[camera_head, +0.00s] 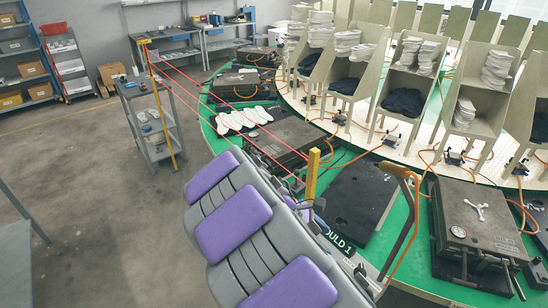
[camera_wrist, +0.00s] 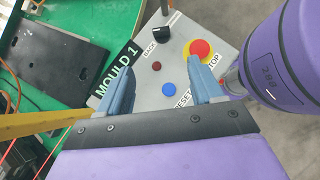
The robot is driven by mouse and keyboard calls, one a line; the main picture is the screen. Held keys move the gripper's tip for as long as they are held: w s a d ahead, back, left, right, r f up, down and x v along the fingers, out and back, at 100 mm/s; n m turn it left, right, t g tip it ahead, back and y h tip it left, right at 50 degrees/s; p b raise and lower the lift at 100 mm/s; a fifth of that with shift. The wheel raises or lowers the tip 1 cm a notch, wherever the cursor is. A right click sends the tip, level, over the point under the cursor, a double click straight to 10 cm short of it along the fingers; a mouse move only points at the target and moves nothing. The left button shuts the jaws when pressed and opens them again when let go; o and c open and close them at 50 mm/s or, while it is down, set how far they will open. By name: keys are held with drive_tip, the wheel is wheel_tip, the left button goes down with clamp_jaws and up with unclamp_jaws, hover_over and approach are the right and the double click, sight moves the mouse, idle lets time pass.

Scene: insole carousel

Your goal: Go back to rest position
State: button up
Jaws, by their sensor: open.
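My gripper (camera_wrist: 163,88) shows in the wrist view, its two blue-grey fingers spread apart with nothing between them. It is over a grey control panel (camera_wrist: 185,105). The panel carries a red stop button (camera_wrist: 200,49) on a yellow ring, a blue button (camera_wrist: 168,89), a small dark red button (camera_wrist: 156,66) and a black switch (camera_wrist: 163,33). A MOULD 1 sign (camera_wrist: 117,76) is along its left edge; it also shows in the head view (camera_head: 340,241). I cannot tell whether a finger touches the panel. My gripper cannot be made out in the head view.
A green carousel table (camera_head: 418,239) bears dark moulds (camera_head: 360,203), (camera_head: 480,220) and white insoles (camera_head: 240,119). Racks of stacked insoles (camera_head: 407,78) stand behind. A yellow post (camera_head: 313,174) and red ropes (camera_head: 205,93) are close by. A grey trolley (camera_head: 145,115) stands left; open floor (camera_head: 85,180) lies front left.

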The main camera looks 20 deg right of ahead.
drive_tip(key=shift+s, duration=0.1)
drive_tip(key=s+a+r+m+y, duration=0.1)
drive_tip(key=s+a+m+y, duration=0.1)
drive_tip(key=s, duration=0.6)
drive_tip(key=s+a+r+m+t+y+b, duration=0.1)
drive_tip(key=s+a+r+m+y, duration=0.1)
drive_tip(key=s+a+m, duration=0.3)
drive_tip(key=s+a+r+m+y+b, duration=0.1)
drive_tip(key=s+a+m+y, duration=0.2)
drive_tip(key=s+m, duration=0.3)
drive_tip(key=s+y, duration=0.1)
drive_tip(key=s, duration=0.4)
drive_tip(key=shift+s+a+r+m+t, duration=0.25)
drive_tip(key=shift+a+r+m+t, duration=0.05)
drive_tip(key=shift+a, duration=0.05)
